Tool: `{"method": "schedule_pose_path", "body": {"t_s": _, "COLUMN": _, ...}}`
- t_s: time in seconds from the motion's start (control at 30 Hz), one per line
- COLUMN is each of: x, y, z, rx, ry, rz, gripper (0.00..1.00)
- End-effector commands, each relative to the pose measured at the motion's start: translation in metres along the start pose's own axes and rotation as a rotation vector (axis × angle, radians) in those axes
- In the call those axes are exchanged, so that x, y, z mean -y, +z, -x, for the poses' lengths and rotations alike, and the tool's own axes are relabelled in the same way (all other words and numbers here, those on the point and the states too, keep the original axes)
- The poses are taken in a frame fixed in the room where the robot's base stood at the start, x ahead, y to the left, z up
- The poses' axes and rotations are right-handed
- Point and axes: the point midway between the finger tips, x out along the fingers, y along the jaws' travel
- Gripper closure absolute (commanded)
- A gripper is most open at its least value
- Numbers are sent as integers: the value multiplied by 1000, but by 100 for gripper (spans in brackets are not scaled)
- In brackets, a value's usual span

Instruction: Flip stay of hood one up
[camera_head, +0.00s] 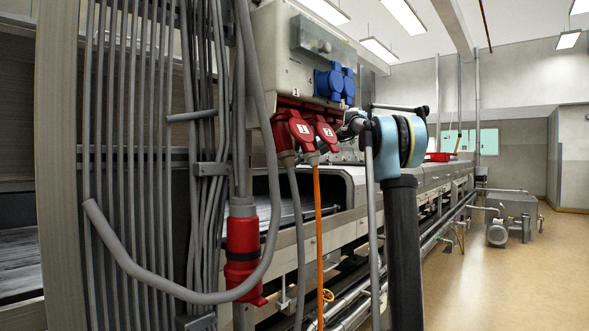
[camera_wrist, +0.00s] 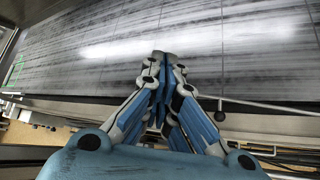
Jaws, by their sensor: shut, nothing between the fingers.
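My gripper (camera_wrist: 163,56) is shut and empty in the wrist view, its fingertips together in front of a grey, streaked, shiny surface (camera_wrist: 240,50). Whether the tips touch that surface I cannot tell. I cannot tell whether this is the stay of hood one. In the head view, the dryer's hood (camera_head: 346,180) shows behind the red plugs, with a dark opening below it. My arm hides part of the dryer there.
A socket box (camera_head: 270,45) with red plugs (camera_head: 293,130) and blue sockets (camera_head: 328,83) hangs close by. Grey conduits (camera_head: 140,120) and an orange cable (camera_head: 318,230) run down in front of the dryer. Open floor (camera_head: 500,270) lies to the right.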

Motion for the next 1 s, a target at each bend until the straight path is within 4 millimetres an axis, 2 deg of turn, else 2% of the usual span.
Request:
{"method": "schedule_pose_path", "body": {"t_s": 0.1, "x": -5, "y": 0, "z": 16, "rx": 0, "ry": 0, "rz": 0, "gripper": 100}}
{"method": "schedule_pose_path", "body": {"t_s": 0.3, "x": -9, "y": 1, "z": 29, "rx": -1, "ry": 2, "rz": 1, "gripper": 100}}
{"method": "schedule_pose_path", "body": {"t_s": 0.77, "x": -10, "y": -2, "z": 31, "rx": -4, "ry": -1, "rz": 11, "gripper": 100}}
{"method": "schedule_pose_path", "body": {"t_s": 0.87, "x": -12, "y": -11, "z": 32, "rx": -14, "ry": -12, "rz": 51, "gripper": 100}}
{"method": "schedule_pose_path", "body": {"t_s": 1.0, "x": -16, "y": -39, "z": 34, "rx": -47, "ry": -42, "rz": 167, "gripper": 100}}
